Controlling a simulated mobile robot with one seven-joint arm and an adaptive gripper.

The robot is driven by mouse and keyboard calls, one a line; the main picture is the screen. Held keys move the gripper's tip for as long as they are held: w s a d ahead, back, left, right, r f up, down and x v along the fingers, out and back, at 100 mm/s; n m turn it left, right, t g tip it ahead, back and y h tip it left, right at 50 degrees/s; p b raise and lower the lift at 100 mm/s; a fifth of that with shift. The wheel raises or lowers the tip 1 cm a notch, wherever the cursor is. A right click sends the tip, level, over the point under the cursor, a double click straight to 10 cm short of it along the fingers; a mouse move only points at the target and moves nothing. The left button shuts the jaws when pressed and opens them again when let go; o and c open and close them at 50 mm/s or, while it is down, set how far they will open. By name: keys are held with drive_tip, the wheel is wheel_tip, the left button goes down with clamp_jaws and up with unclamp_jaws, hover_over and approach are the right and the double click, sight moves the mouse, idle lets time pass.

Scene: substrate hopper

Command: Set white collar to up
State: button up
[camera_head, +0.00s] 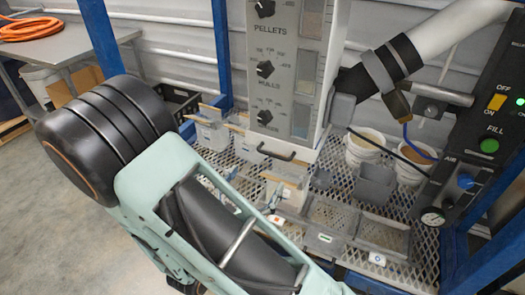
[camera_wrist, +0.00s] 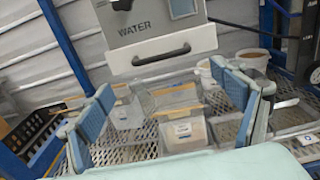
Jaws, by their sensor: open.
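I cannot make out for certain a part that is the white collar. A white pipe (camera_head: 440,32) comes in at the upper right of the head view. It carries black bands and a grey ring (camera_head: 378,72), with a brownish nozzle (camera_head: 397,103) and a blue hose below. My gripper (camera_wrist: 170,112) is open and empty in the wrist view, its blue-padded fingers far apart, over the mesh shelf with bins between them. In the head view my arm fills the lower left and the gripper's fingers cannot be seen.
A grey panel (camera_head: 283,75) with several knobs stands at the centre; its drawer handle (camera_wrist: 161,57) also shows in the wrist view. White buckets (camera_head: 362,150) and bins crowd the mesh shelf (camera_head: 415,262). A black control box (camera_head: 490,130) is at right, between blue posts.

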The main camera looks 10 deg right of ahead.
sight(274, 156)
drive_tip(key=x, duration=1)
drive_tip(key=shift+w+d, duration=0.15)
drive_tip(key=shift+d, duration=0.15)
drive_tip(key=c, duration=1.4)
drive_tip(key=shift+r+p, duration=1.45)
drive_tip(key=shift+r, duration=0.65)
drive_tip(key=o, duration=1.4)
drive_tip(key=shift+f, duration=0.1)
